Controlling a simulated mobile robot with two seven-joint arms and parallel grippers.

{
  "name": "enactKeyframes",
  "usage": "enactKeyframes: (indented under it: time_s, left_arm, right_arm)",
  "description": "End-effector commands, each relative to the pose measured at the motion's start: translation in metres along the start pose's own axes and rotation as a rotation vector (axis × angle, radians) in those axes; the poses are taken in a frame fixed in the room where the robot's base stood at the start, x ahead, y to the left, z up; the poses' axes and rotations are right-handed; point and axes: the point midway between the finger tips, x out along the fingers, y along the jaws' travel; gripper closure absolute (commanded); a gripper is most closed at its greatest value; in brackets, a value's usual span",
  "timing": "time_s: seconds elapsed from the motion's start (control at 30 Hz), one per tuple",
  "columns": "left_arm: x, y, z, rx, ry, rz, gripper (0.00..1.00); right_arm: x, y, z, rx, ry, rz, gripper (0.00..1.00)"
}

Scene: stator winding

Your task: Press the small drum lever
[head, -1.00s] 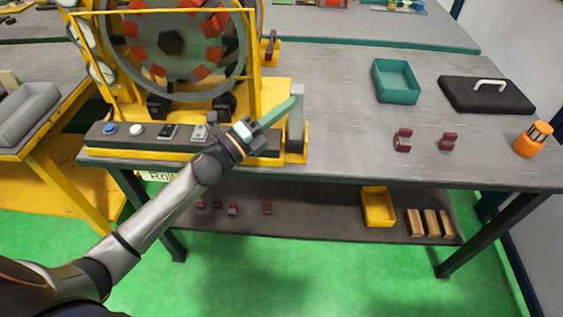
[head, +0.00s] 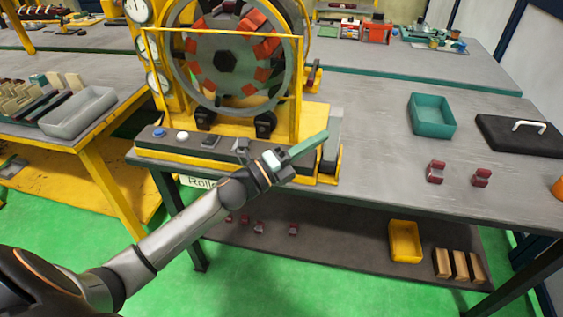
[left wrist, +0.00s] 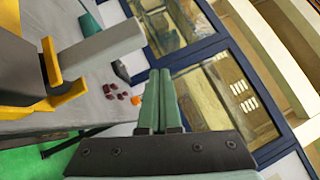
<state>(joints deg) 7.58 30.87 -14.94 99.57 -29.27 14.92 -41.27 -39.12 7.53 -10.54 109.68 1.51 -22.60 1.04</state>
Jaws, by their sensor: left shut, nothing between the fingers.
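The winding machine's large drum (head: 225,60), grey with red segments, stands at the back left of the table. A grey upright lever-like block (head: 336,120) stands in a yellow bracket at the right end of its base. I cannot tell whether it is the small drum lever; small controls (head: 241,146) also sit on the front panel. My left gripper (head: 322,137) is shut and empty, its teal fingers pointing right, in front of the grey block. In the left wrist view the grey block (left wrist: 100,45) lies left of the shut fingers, apart from them. My right gripper is not in view.
The front panel carries a blue button (head: 159,132) and a white button (head: 182,136). The tabletop between machine and tray is clear.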

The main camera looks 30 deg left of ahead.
Motion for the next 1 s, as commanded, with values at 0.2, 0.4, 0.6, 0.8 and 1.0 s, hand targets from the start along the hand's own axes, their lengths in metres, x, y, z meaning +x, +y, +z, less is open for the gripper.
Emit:
enactKeyframes:
  time_s: [0.2, 0.4, 0.6, 0.8, 1.0]
  left_arm:
    - [-0.044, -0.008, -0.001, 0.000, 0.003, 0.006, 1.00]
    - [-0.070, -0.016, 0.001, -0.001, 0.002, 0.004, 1.00]
    - [-0.082, -0.021, 0.001, -0.001, 0.002, 0.002, 1.00]
    - [-0.084, -0.022, 0.002, -0.001, 0.003, 0.002, 1.00]
    - [-0.084, -0.022, 0.002, -0.001, 0.002, 0.002, 1.00]
  right_arm:
    - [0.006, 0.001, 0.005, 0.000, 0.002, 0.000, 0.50]
    - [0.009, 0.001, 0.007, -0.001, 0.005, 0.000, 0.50]
    - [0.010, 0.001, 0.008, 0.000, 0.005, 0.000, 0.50]
    - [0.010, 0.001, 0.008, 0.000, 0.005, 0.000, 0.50]
    - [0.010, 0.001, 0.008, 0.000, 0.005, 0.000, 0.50]
